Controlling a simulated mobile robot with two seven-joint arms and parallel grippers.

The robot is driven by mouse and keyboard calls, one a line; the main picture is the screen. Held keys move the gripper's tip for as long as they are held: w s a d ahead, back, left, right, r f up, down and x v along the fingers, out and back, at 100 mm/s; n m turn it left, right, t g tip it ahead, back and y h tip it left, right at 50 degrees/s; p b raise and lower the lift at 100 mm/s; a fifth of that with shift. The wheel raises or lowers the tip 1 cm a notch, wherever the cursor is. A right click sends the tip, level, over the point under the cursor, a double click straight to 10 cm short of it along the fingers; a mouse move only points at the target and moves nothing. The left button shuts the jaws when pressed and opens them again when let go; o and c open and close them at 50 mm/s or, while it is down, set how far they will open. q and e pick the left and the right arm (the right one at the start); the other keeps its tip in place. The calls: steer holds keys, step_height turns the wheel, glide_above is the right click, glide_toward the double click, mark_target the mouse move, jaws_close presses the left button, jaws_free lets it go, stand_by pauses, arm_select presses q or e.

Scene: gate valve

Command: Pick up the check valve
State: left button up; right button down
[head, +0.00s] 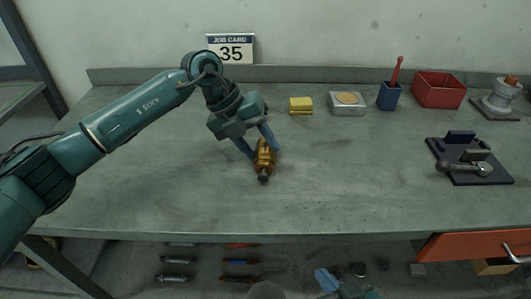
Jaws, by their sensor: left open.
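The check valve (264,161) is a brass-coloured body with a dark end toward me. It lies on the grey workbench (180,205), left of centre. My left gripper (260,151) reaches down over it from above. Its two blue fingers are apart, one on each side of the valve; I cannot tell whether either finger touches it. Part of the valve is hidden behind the fingers. My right gripper (335,283) shows only in part at the bottom edge, below the bench front, away from the valve. Its jaw state is unclear.
Along the back stand a job card sign (231,48), yellow block (300,105), grey box (347,103), blue cup (389,96) with a red tool, red bin (438,89) and grey fitting (501,95). A dark fixture (470,162) sits right. The bench around the valve is clear.

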mark_target(259, 147)
arm_select(q)
steer(key=shift+d+f, duration=0.15)
steer(key=shift+f, duration=0.1)
steer(key=shift+r, duration=0.1)
steer(key=c, duration=0.7)
step_height(259, 147, up, 10)
steer(key=shift+r, duration=0.1)
stand_by(0.4)
steer(key=shift+f, duration=0.2)
steer(key=shift+f+b, duration=0.4)
steer(key=shift+f, duration=0.15)
